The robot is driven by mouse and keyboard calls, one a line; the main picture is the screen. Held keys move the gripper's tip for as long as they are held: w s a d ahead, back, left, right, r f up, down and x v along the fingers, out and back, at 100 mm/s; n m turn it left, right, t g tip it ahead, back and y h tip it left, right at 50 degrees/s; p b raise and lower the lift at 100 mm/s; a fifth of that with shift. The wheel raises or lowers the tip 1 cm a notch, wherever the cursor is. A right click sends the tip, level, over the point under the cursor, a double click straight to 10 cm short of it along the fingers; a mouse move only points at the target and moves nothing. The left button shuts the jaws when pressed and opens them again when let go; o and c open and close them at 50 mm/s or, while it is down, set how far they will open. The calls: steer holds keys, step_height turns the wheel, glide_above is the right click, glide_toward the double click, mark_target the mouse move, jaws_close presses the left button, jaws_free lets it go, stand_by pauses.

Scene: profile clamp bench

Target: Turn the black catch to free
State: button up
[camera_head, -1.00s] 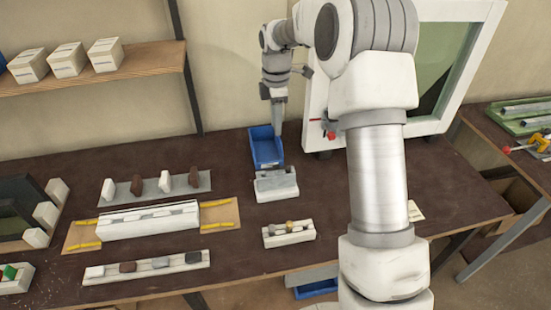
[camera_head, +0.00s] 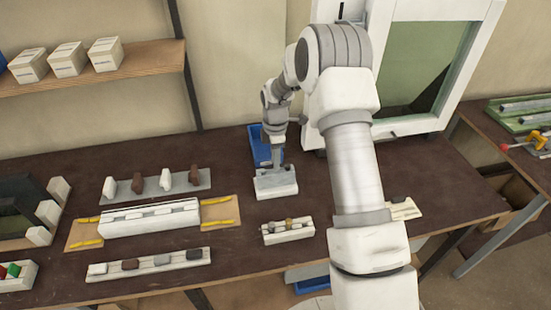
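My gripper (camera_head: 276,165) points down over the grey and white block (camera_head: 284,191) at the middle of the bench, in front of the blue bin. Its fingertips are small and partly merge with the block, so I cannot tell whether it is open, shut or touching. A small black piece (camera_head: 398,200) sits on a pale plate (camera_head: 409,212) at the right of the bench, beside my arm. It may be the black catch, but it is too small to be sure.
The blue bin (camera_head: 257,138) stands behind the gripper. A white-framed panel (camera_head: 407,125) stands behind my arm. White holders with small pieces lie at left (camera_head: 148,269) and in front (camera_head: 289,237). Bare bench lies right of my forearm.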

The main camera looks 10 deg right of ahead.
jaws_close()
stand_by(1.4)
